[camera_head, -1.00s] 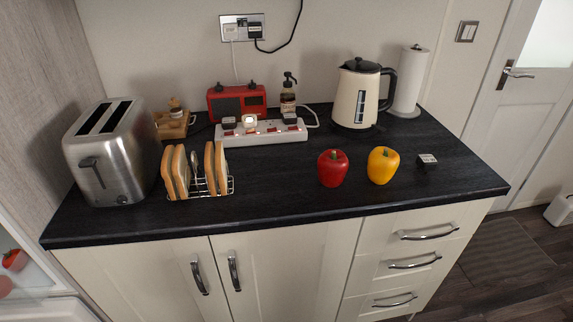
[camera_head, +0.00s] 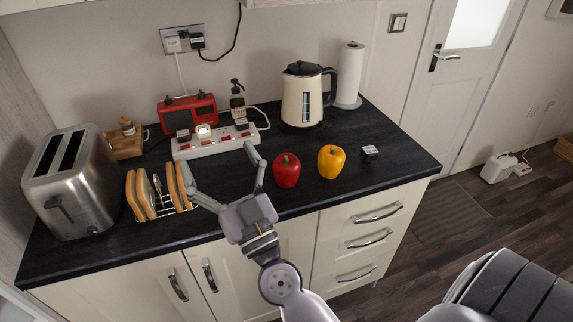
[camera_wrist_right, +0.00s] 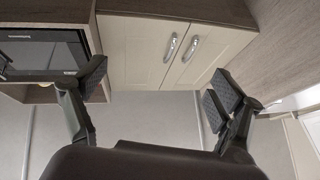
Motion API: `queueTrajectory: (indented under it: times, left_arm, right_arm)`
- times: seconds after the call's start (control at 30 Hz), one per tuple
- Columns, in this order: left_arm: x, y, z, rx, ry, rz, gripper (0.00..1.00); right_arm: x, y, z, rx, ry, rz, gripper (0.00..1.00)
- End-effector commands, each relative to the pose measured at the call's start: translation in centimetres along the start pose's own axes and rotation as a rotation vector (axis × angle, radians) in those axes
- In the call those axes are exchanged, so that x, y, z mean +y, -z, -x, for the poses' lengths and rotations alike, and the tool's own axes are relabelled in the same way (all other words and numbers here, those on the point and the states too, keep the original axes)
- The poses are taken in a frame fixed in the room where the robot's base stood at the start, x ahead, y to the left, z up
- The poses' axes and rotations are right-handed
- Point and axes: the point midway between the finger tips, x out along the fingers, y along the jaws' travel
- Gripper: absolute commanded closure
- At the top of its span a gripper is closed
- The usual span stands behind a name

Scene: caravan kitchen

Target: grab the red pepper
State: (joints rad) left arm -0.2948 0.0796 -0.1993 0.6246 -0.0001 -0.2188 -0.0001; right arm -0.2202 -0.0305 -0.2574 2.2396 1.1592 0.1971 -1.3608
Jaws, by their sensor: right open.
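The red pepper (camera_head: 286,170) stands upright on the dark worktop, near its front edge. A yellow pepper (camera_head: 331,161) stands close to its right. My right gripper (camera_head: 216,158) is open and empty, in front of and to the left of the red pepper, with its fingers pointing toward the back of the worktop. Its right finger is close to the red pepper's left side in the picture; I cannot tell whether they touch. In the right wrist view the spread fingers (camera_wrist_right: 160,85) have nothing between them, and no pepper shows. My left gripper is not in view.
A toast rack (camera_head: 158,196) with bread and a steel toaster (camera_head: 70,185) stand left of the gripper. A white power strip (camera_head: 214,141), red radio (camera_head: 188,113) and cream kettle (camera_head: 302,97) stand behind.

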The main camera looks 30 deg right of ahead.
Motion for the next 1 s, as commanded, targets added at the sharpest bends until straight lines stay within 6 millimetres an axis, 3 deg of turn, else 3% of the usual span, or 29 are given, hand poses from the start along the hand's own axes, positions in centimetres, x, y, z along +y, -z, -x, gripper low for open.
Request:
queueTrajectory:
  times: [0.07, 0.13, 0.3, 0.5, 0.67, 0.77, 1.0]
  left_arm:
    - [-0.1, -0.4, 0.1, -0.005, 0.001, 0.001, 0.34]
    - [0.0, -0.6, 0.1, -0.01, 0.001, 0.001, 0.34]
    - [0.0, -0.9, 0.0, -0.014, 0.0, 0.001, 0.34]
    - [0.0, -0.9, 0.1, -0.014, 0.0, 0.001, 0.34]
    - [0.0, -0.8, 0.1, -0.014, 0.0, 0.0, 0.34]
    - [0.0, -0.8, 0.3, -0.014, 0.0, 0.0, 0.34]
    - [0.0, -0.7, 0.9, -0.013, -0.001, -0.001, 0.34]
  right_arm:
    - [2.8, 0.8, -0.8, 0.019, -0.16, -0.002, 0.12]
    - [5.5, 0.3, -0.9, -0.008, -0.31, 0.003, 0.12]
    - [10.1, -4.3, 0.9, -0.246, -0.639, 0.025, 0.12]
    - [10.7, -10.0, 4.3, -0.603, -0.802, 0.061, 0.12]
    - [10.3, -12.0, 5.7, -0.75, -0.825, 0.081, 0.12]
    - [11.0, -12.8, 5.5, -0.773, -0.828, 0.086, 0.12]
    - [14.6, -15.7, 3.3, -0.772, -0.829, 0.089, 0.12]
